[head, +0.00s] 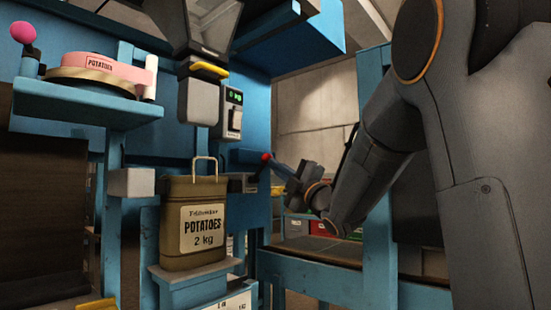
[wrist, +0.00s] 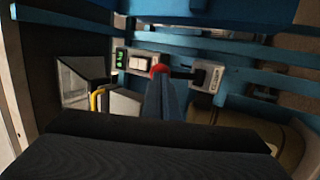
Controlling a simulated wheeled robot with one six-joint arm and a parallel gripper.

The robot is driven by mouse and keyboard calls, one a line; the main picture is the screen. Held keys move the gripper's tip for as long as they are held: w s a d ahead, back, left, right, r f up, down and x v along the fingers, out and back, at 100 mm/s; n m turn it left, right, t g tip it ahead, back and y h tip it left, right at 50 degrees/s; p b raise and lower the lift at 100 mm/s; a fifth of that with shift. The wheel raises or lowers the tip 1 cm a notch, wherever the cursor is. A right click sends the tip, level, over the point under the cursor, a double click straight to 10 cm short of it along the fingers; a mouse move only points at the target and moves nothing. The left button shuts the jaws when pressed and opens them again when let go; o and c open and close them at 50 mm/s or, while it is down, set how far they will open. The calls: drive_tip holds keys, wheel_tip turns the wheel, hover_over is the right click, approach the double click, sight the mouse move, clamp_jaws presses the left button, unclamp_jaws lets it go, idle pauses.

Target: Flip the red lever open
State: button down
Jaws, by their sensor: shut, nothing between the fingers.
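The red lever's round knob (head: 266,156) is at the middle of the head view, by a small grey box (head: 240,183) on the blue machine frame. In the wrist view the red knob (wrist: 160,69) shows just beyond my fingertips, with a dark rod running right to the grey box (wrist: 207,77). My gripper (head: 274,163) comes in from the right, its fingers shut and empty. Its tips (wrist: 162,82) overlap the knob's lower edge in the wrist view; I cannot tell whether they touch it.
A control box with green lights (head: 232,113) is above. A blue shelf (head: 85,105) at upper left holds a pink potato-labelled roll (head: 110,68), with a pink ball (head: 22,32) beside it.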

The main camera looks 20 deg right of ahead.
drive_tip(key=shift+w+a+r+g+h+p, duration=0.15)
drive_tip(key=shift+r+g+p, duration=0.5)
drive_tip(key=shift+p, duration=0.9)
drive_tip(key=shift+w+a+r+g+h+p, duration=0.2)
drive_tip(key=shift+r+g+p, duration=0.45)
drive_tip(key=shift+p, duration=0.9)
drive_tip(key=w+r+g+p, duration=0.1)
drive_tip(key=g+p, duration=0.1)
drive_tip(key=p, duration=0.5)
drive_tip(key=w+a+r+n+g+h+p, duration=0.1)
drive_tip(key=r+g+p, duration=0.1)
drive_tip(key=p, duration=0.5)
drive_tip(key=shift+w+a+r+h, duration=0.15)
drive_tip(key=shift+w+a+h, duration=0.1)
drive_tip(key=shift+w, duration=0.15)
drive_tip(key=p, duration=0.1)
drive_tip(key=w+g+p, duration=0.1)
drive_tip(key=p, duration=0.1)
drive_tip(key=shift+a+r+h, duration=0.15)
drive_tip(key=shift+a+h, duration=0.05)
drive_tip(key=shift+h, duration=0.1)
drive_tip(key=p, duration=0.3)
drive_tip(key=shift+w+a+r, duration=0.1)
drive_tip(key=shift+w+a, duration=0.1)
drive_tip(key=shift+w, duration=0.2)
drive_tip(key=shift+w+a+r, duration=0.1)
drive_tip(key=r+p+v, duration=0.1)
drive_tip(key=v, duration=1.3)
drive_tip(key=shift+w, duration=0.15)
